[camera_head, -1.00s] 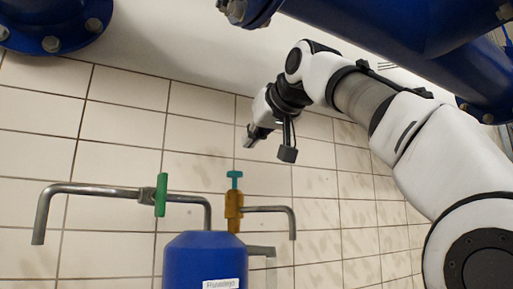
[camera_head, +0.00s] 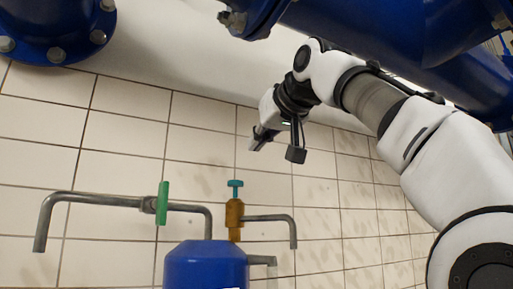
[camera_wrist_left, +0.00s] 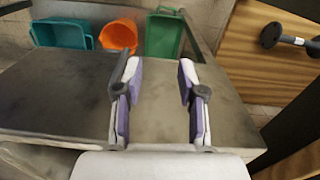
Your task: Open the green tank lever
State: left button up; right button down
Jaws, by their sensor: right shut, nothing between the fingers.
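The green lever (camera_head: 162,203) stands upright, crosswise on a grey metal pipe (camera_head: 105,199) that bends down at its left end. The pipe joins the top of the blue tank (camera_head: 206,265), whose lower part is cut off by the frame. A brass valve (camera_head: 234,218) with a teal handle (camera_head: 235,184) stands right of the lever. My right gripper (camera_head: 256,139) is shut and empty, above and right of the lever and apart from it. My left gripper (camera_wrist_left: 160,75) shows only in the left wrist view, its fingers wide apart with nothing between them.
Large blue flanged pipes (camera_head: 400,40) hang at the upper right, close above my right arm. Another blue flange (camera_head: 60,30) is at the upper left. A tiled wall (camera_head: 110,120) stands behind. In the left wrist view, teal (camera_wrist_left: 62,34), orange (camera_wrist_left: 118,35) and green (camera_wrist_left: 162,36) bins sit beyond a grey surface (camera_wrist_left: 60,92).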

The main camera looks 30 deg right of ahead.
aim_at(159, 204)
jog(key=k+j, duration=0.1)
jog(key=k, duration=0.9)
